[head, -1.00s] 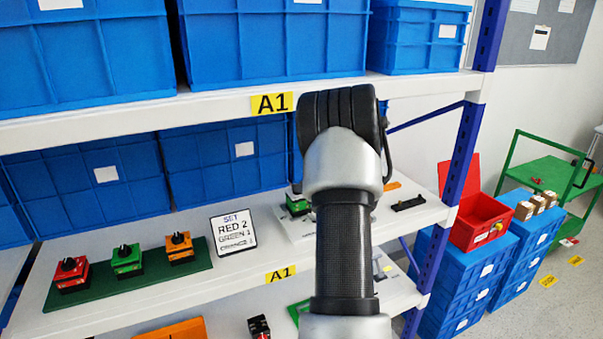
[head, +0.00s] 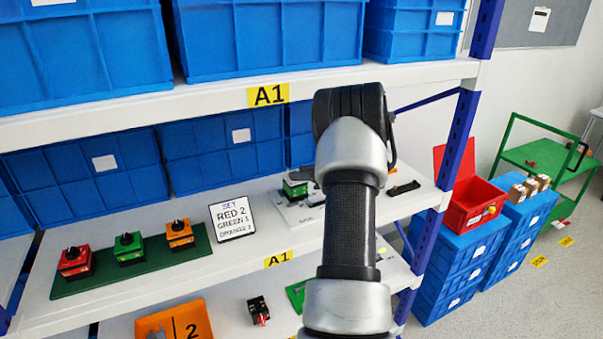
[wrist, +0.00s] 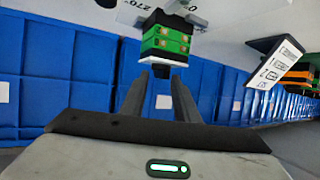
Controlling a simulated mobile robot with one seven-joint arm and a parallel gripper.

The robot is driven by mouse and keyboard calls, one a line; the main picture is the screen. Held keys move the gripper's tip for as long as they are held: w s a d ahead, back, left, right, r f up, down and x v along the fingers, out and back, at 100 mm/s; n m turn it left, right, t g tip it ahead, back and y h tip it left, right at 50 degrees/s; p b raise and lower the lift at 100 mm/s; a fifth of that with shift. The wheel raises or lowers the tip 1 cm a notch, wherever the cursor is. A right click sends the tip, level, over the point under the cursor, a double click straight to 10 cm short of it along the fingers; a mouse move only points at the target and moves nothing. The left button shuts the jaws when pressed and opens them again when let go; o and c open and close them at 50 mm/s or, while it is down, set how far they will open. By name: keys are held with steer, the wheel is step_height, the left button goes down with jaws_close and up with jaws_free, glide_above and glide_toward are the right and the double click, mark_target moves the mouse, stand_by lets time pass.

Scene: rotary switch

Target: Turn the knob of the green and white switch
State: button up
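The green and white switch (head: 295,188) stands on a white plate at the back of the shelf, just left of my arm in the head view. In the wrist view the switch (wrist: 165,42) shows large near the top, with a green body, black part and pale end face. The plate carries angle marks such as 270° and 0°. My gripper (wrist: 161,76) is open, its two fingers apart and pointing at the pale end of the switch. In the head view my arm hides most of the gripper.
A green board (head: 140,270) with red, green and orange switches lies at the left. A sign (head: 232,219) reading RED 2, GREEN 1 stands beside it. Blue bins (head: 222,150) line the back. The upper shelf (head: 200,100) runs above the switch. A dark part (head: 403,188) lies right of my arm.

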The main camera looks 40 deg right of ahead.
stand_by(0.3)
steer(key=b+v, duration=0.1)
steer(key=v, duration=1.6)
steer(key=shift+s+a, duration=0.1)
steer(key=shift+s, duration=0.15)
